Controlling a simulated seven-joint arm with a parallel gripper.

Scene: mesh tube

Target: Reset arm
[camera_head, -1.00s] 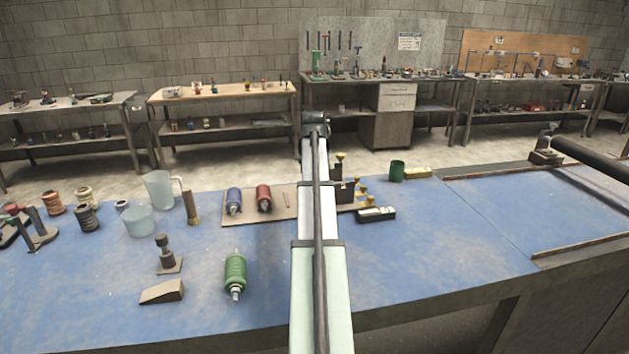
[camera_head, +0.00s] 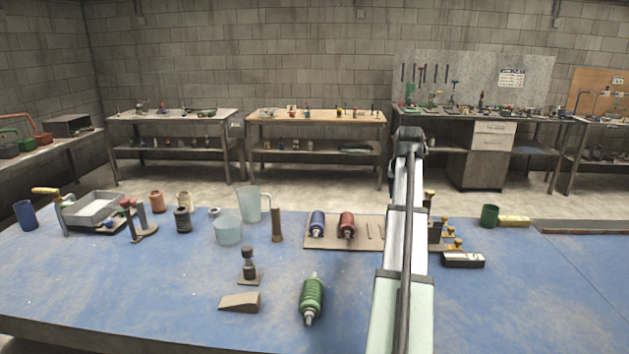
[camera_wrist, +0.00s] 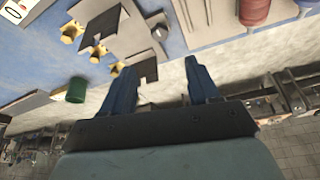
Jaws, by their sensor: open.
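My arm stretches forward over the blue-topped bench (camera_head: 150,290) in the head view, and its far end hides part of the board behind it. My gripper (camera_wrist: 160,78) shows in the wrist view with two blue fingers spread apart and nothing between them. It is above the far side of the bench, near a tan board (camera_wrist: 205,22) and a dark block with brass knobs. In the head view the blue (camera_head: 317,224) and red (camera_head: 347,226) ribbed parts lie on the tan board, and a green ribbed part (camera_head: 312,298) lies in front of it.
Left of the arm are a clear jug (camera_head: 254,204), a tub (camera_head: 228,231), a dark stand (camera_head: 249,266), a wedge (camera_head: 240,302) and several spools. Right of it are a black-and-white box (camera_head: 462,260) and a green cup (camera_head: 489,215). The front left bench top is clear.

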